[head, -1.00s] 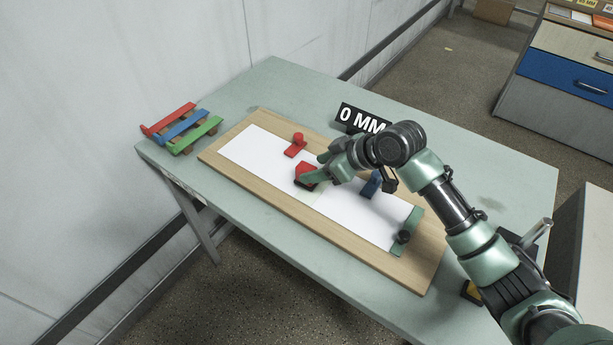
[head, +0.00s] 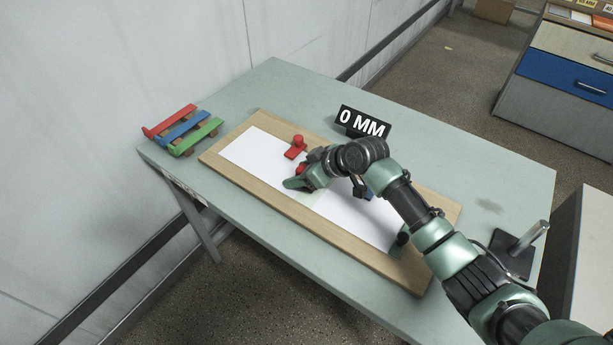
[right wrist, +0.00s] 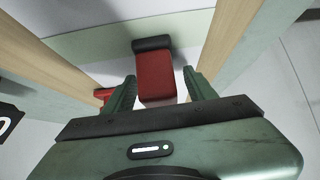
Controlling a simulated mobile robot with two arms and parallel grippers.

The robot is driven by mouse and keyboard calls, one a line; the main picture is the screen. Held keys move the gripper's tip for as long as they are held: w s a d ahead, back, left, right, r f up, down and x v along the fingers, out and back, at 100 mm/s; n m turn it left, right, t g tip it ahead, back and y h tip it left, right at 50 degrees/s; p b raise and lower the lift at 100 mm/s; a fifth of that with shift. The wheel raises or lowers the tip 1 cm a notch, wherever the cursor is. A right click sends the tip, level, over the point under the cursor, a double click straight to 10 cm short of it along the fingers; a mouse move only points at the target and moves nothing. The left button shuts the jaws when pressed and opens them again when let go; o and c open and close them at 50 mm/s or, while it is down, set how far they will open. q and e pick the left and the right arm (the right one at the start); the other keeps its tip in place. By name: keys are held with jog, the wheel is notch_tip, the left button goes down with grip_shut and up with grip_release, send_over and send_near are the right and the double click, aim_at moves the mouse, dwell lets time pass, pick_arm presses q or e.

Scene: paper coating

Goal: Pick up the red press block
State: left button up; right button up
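The red press block (right wrist: 155,78) has a dark rounded end and lies on the white sheet in the right wrist view. In the head view only a small red patch of it (head: 300,168) shows behind my right gripper (head: 306,170). In the right wrist view the right gripper (right wrist: 159,78) is open, with one finger on each side of the block. Gaps show between the fingers and the block. My left gripper is not in view.
A red piece with a round knob (head: 296,147) stands close behind the gripper. A "0 MM" display (head: 363,122) stands at the board's (head: 235,179) far side. Red, blue and green bars (head: 183,130) sit at the table's left corner. My arm partly hides blue and green pieces.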

grip_shut()
jog(key=shift+r, duration=0.1)
